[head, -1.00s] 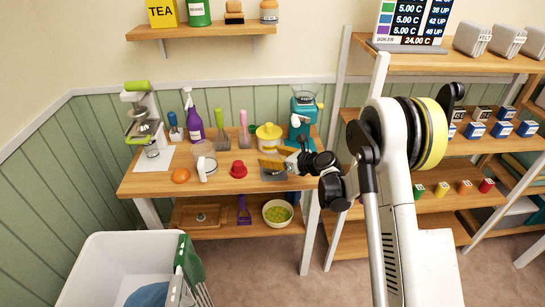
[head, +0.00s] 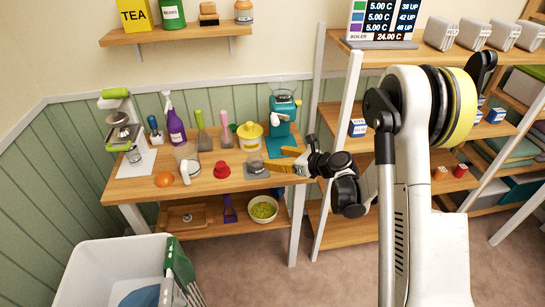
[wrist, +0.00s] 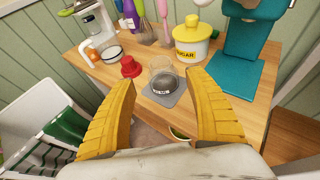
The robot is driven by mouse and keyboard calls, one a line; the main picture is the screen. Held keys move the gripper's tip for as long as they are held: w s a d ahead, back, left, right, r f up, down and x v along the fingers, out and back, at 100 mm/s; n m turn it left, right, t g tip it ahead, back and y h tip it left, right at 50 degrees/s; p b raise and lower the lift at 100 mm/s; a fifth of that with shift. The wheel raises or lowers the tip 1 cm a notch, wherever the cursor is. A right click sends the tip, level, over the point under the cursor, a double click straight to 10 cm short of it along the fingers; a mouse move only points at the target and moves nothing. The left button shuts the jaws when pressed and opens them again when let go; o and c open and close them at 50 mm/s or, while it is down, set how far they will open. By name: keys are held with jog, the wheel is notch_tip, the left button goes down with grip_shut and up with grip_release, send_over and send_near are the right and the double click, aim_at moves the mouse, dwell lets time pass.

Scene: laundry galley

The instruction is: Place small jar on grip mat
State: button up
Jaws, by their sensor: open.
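The small jar (wrist: 161,77) is clear glass with a dark lower part. It stands on the grey grip mat (wrist: 173,101) on the wooden table, and appears upright. In the head view the jar (head: 255,161) also shows on the mat (head: 256,174). My gripper (wrist: 163,79) has its two yellow fingers spread wide, with the jar visible beyond and between the tips. In the head view the gripper (head: 275,166) is just right of the mat. I see no finger touching the jar.
A red cup-like object (wrist: 131,67) stands left of the mat. A yellow sugar pot (wrist: 192,42) stands behind it, and a teal machine (wrist: 240,50) is at the right. An orange (head: 164,180) and a white-handled item (head: 188,170) lie further left.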

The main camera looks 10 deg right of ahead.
jog(key=s+r+n+g+h, duration=0.2)
jog(key=s+r+n+h, duration=0.2)
jog(key=s+r+n, duration=0.9)
jog(key=s+d+r+n+h, duration=0.1)
jog(key=s+d+n+h, duration=0.1)
jog(key=s+n, duration=0.5)
jog(key=s+d+r+n+g+h, duration=0.1)
jog(key=s+d+n+h, duration=0.2)
jog(key=s+n, duration=0.4)
jog(key=s+d, duration=0.1)
jog(key=s, duration=0.6)
jog(key=shift+r+n, duration=0.2)
jog(key=shift+n, duration=0.2)
